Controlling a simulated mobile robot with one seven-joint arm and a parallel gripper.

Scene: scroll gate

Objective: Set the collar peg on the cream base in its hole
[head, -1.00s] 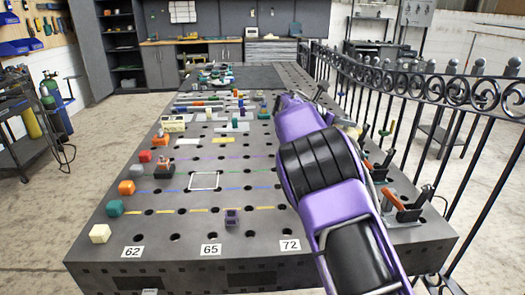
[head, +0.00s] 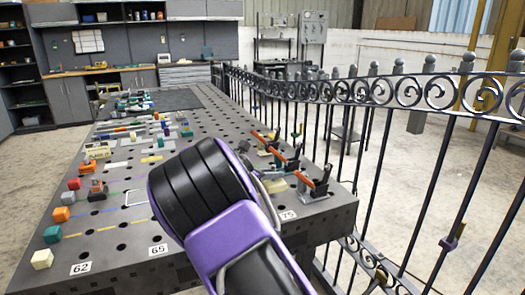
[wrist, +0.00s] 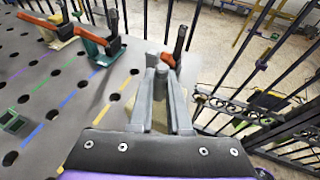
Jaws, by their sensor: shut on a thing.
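My gripper shows in the wrist view (wrist: 160,88), with its two grey fingers closed around a grey, round-topped upright piece (wrist: 161,70). Whether this piece is the collar peg, and what its lower end is like, I cannot tell. In the head view my purple and black arm hides the gripper. A cream base (head: 277,186) shows just right of the arm near the table's right edge. In the wrist view a cream base (wrist: 62,42) sits under a clamp at upper left. No hole in either cream base can be made out.
Several orange-handled clamps (head: 318,184) line the table's right edge; one red-handled clamp (wrist: 168,58) stands just behind my fingertips. The iron fence (head: 400,100) runs close along the right. Coloured blocks (head: 61,214) line the table's left side (head: 100,238).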

